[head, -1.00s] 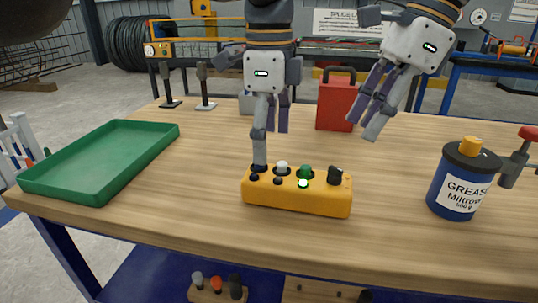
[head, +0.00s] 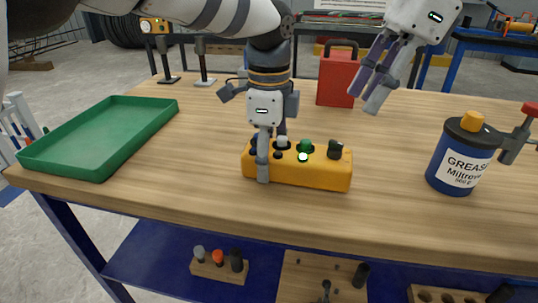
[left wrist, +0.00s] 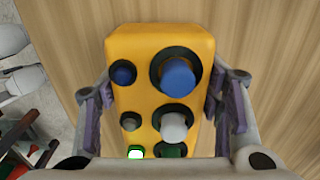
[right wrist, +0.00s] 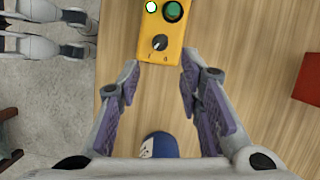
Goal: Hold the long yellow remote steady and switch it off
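The long yellow remote (head: 318,174) lies on the workbench with blue, white and green buttons, a lit green lamp (head: 303,157) and a black rotary knob (head: 335,149) at its right end. The knob also shows in the right wrist view (right wrist: 160,43), with small marks below it. My left gripper (head: 268,165) is lowered over the remote's left end. Its fingers straddle the long sides, close to them, in the left wrist view (left wrist: 160,88); firm contact cannot be told. My right gripper (head: 372,98) is open and empty, raised behind the remote's right end.
A green tray (head: 150,135) is at the left. A blue grease can (head: 460,160) with a yellow cap stands right of the remote, a clamp (head: 515,140) beyond it. A red canister (head: 337,80) stands behind. Bare wood surrounds the remote.

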